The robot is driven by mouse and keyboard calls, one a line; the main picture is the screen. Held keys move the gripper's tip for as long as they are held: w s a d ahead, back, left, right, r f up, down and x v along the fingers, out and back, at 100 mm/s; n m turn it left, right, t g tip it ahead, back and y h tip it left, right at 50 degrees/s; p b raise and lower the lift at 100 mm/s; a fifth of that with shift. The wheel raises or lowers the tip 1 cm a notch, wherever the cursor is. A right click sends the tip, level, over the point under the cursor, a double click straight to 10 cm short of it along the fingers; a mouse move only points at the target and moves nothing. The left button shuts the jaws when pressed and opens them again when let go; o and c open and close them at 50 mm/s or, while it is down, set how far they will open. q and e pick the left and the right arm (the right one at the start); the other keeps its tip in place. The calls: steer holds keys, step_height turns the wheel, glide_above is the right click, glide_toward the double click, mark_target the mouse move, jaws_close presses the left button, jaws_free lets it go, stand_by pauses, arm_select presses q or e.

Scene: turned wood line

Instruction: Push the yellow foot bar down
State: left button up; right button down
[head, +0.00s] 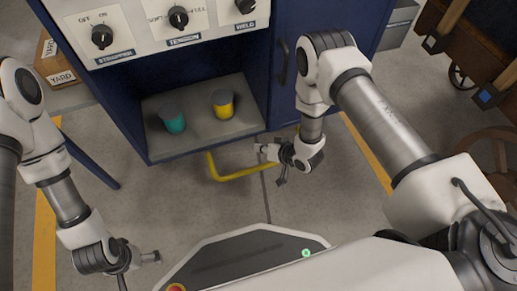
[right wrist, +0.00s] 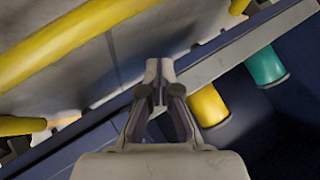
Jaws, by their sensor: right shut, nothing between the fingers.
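The yellow foot bar (head: 232,177) sticks out low at the front of the blue cabinet, close above the floor. It also runs across the upper left of the right wrist view (right wrist: 70,38). My right gripper (head: 282,180) is at the right end of the bar, in front of the cabinet. In the right wrist view its two fingers (right wrist: 160,72) are together and empty, with a visible gap in the picture between them and the bar. Contact cannot be confirmed. My left gripper (head: 123,281) hangs at the lower left, away from the bar; its finger opening is unclear.
The blue cabinet (head: 274,70) has a grey shelf (head: 190,140) with a teal cup (head: 172,119) and a yellow cup (head: 223,104). A panel with knobs (head: 178,18) is above. A wooden cart (head: 485,45) stands at right. Floor before the bar is clear.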

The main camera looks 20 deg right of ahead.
steer(key=r+p, duration=0.4)
steer(key=r, duration=0.1)
steer(key=shift+s+p, duration=0.35)
steer(key=shift+s, duration=0.05)
stand_by(0.7)
